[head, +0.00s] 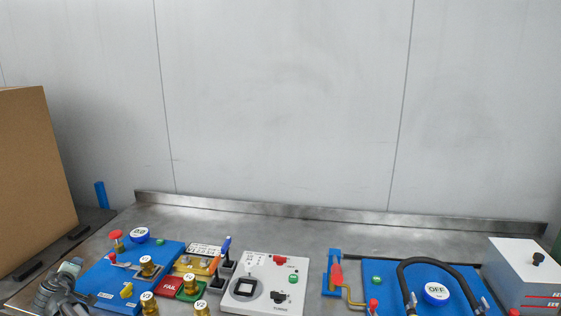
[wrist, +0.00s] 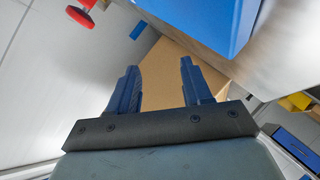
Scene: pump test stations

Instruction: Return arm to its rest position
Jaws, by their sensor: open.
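My gripper (wrist: 158,66) shows in the wrist view with its two dark blue fingers spread apart. Nothing is between the fingers. The brown cardboard box (wrist: 165,58) is behind the fingers in that view, and a blue panel (wrist: 205,18) is close by at the top. A red knob (wrist: 82,14) is at the upper left, apart from the fingers. In the head view, a grey jointed shape (head: 60,290) is at the lower left, beside the left blue station; I cannot tell the fingers there.
On the metal bench (head: 260,228) stand a left blue station (head: 110,275) with valves, a white switch panel (head: 265,285), a right blue station (head: 390,275) with a black hose, and a white box (head: 525,265). The cardboard box (head: 35,175) stands far left. The bench's back strip is clear.

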